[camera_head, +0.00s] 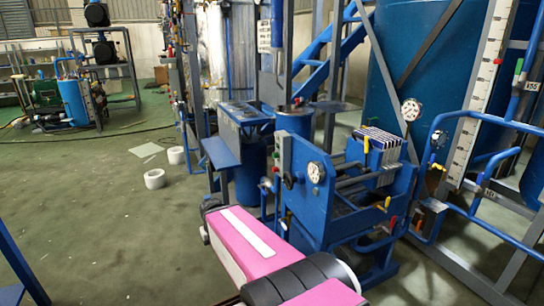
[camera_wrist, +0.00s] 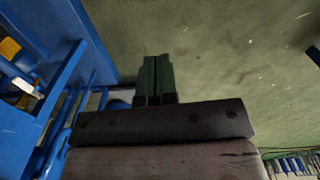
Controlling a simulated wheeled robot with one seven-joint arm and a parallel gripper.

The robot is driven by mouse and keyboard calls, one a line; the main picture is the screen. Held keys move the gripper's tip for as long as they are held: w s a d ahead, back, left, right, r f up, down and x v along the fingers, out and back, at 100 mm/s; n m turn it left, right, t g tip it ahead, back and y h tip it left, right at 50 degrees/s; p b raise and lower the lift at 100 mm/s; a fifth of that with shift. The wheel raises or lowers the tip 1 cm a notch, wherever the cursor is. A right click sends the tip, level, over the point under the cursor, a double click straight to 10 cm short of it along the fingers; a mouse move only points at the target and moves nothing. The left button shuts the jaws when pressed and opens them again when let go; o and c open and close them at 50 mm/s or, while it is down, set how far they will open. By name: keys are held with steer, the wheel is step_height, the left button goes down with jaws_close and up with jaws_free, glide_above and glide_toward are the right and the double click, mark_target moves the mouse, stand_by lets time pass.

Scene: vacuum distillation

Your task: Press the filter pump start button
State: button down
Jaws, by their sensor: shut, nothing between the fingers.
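The blue filter unit (camera_head: 318,215) stands right of centre in the head view, with a round white gauge on its front. A narrow grey control box (camera_head: 284,152) is upright on its left front corner and carries small coloured buttons. A green spot and a red one show there, but I cannot tell for sure which is the start button. My gripper (camera_wrist: 157,68) is in the wrist view, its dark green fingers together and empty. It points over the floor, and no button shows near its tips. In the head view I cannot make out the fingers.
Blue frame parts (camera_wrist: 68,75) are close on the left of the wrist view. In the head view, a blue railing (camera_head: 470,118) and large tank stand at right. White rolls (camera_head: 155,179) lie on the green floor, which is largely clear at left (camera_head: 90,230).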

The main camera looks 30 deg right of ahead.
mark_target(276, 155)
steer(key=shift+w+d, duration=0.1)
steer(key=shift+d, duration=0.05)
steer(key=w+d+r+n+h, duration=0.7)
steer(key=w+d+n+h, duration=0.25)
steer(key=w+d, duration=0.2)
steer(key=w+d+r+n+h, duration=0.3)
steer(key=w+r+n+h, duration=0.1)
steer(key=r, duration=0.4)
steer(key=w+d+r+n+g+h, duration=0.1)
steer(key=w+d+r+n+h, duration=0.2)
steer(key=r, duration=0.5)
steer(key=shift+w+n+h, duration=0.45)
steer(key=shift+h, duration=0.3)
steer(key=shift+d, duration=0.2)
steer(key=d, duration=1.3)
steer(key=shift+s+d, duration=0.35)
steer(key=shift+s, duration=0.05)
